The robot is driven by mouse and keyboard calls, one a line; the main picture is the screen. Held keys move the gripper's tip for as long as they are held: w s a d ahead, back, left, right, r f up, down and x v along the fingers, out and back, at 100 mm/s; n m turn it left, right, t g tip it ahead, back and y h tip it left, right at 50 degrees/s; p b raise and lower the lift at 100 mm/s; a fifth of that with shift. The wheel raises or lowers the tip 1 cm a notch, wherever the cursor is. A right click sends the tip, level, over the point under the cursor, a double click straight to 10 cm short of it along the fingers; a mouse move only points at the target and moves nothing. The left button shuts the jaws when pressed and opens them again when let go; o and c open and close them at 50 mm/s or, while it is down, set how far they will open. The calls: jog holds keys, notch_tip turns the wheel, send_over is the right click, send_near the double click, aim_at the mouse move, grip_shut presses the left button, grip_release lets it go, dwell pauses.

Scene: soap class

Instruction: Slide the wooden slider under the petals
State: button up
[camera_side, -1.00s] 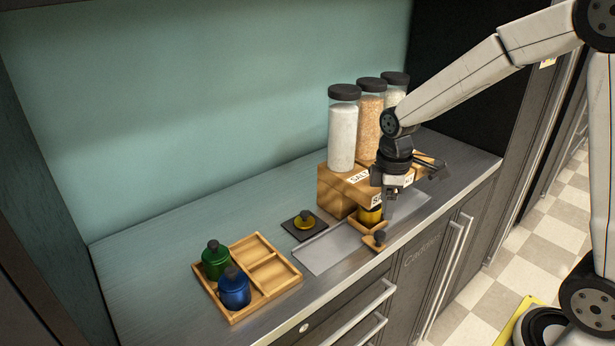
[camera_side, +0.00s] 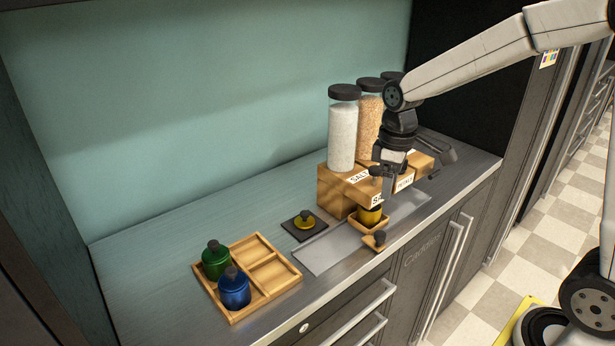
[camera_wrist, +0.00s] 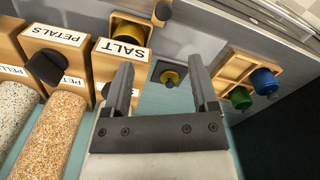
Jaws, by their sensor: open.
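The wooden slider (camera_side: 375,243) sits at the counter's front edge, its black knob towards the front; the knob also shows at the top of the wrist view (camera_wrist: 163,10). A yellow pot (camera_side: 369,216) stands in it, below the SALT box. The PETALS box (camera_wrist: 60,38) is beside the SALT box (camera_wrist: 122,50), to its left in the wrist view and to its right in the side view. My gripper (camera_side: 415,176) is open and empty, above the track in front of the boxes. Its spread fingers show in the wrist view (camera_wrist: 160,68), touching nothing clearly.
A grey track (camera_side: 325,251) runs along the counter front. A black mat (camera_side: 290,226) holds a yellow lid (camera_side: 305,220). A wooden tray (camera_side: 284,284) at left holds a green pot (camera_side: 215,262) and a blue pot (camera_side: 234,290). Tall jars (camera_side: 343,135) stand on the boxes.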

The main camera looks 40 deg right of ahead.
jog(key=m, duration=3.2)
send_over(380, 233)
notch_tip(380, 233, down, 5)
jog(key=shift+f, duration=0.1)
jog(key=shift+f, duration=3.9)
grip_shut()
